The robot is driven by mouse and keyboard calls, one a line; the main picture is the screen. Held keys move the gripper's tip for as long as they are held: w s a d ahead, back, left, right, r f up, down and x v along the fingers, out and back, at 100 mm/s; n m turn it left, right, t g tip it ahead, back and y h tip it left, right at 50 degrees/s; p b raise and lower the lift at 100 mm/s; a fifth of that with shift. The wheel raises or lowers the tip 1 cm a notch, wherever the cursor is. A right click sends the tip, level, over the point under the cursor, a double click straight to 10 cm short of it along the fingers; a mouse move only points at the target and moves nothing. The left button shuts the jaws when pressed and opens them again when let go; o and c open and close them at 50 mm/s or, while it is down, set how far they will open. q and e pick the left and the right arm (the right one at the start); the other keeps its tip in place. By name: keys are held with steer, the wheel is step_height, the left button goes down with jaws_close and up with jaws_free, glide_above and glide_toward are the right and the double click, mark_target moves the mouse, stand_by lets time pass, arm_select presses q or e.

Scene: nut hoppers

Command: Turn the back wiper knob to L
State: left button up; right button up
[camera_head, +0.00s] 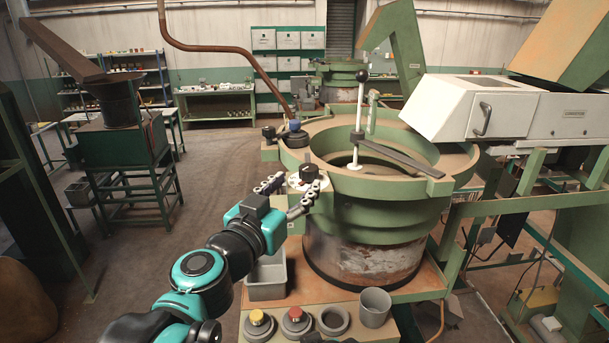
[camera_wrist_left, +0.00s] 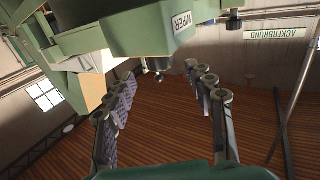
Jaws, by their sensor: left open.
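The green bowl feeder (camera_head: 380,200) stands at centre right in the head view. A black knob (camera_head: 309,173) sits on a pale round dial at its left rim. Farther back on the rim are another black knob (camera_head: 269,132) and a blue-topped round part (camera_head: 294,125). I cannot read any dial letters. My left gripper (camera_head: 298,182) is open, its fingers reaching toward the near dial; contact cannot be told. My right gripper is not in view.
A grey bin (camera_head: 267,277), yellow button (camera_head: 257,318), red button (camera_head: 295,317) and grey cup (camera_head: 375,306) are on the ledge below. A white machine (camera_head: 480,105) stands right; open floor lies left.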

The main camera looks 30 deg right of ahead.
arm_select(q)
steer(key=v, duration=0.5)
stand_by(0.3)
steer(key=s+a+f+n+g+y+b, duration=0.15)
steer(key=a+f+b, duration=0.45)
steer(key=f, duration=0.7)
steer(key=a+f+n+y+b, duration=0.15)
steer(key=a+f+b, duration=0.25)
steer(key=f+b, duration=0.65)
steer(key=a+f+g+y+b, duration=0.15)
steer(key=a+f+b, duration=0.3)
steer(key=f, duration=1.05)
steer(key=s+a+f+n+y+b, duration=0.2)
steer(key=a+f+y+b, duration=0.1)
steer(key=a+f, duration=0.4)
steer(key=s+a+f+n+g+y+b, duration=0.1)
steer(key=a+f+b, duration=0.5)
steer(key=f, duration=0.6)
steer(key=s+a+f+n+y+b, duration=0.4)
steer(key=a+f, duration=0.4)
steer(key=f, duration=0.2)
steer(key=shift+a+f+g+y, duration=0.3)
steer(key=shift+y, duration=0.35)
steer(key=shift+w+d, duration=0.1)
steer(key=shift+w, duration=0.05)
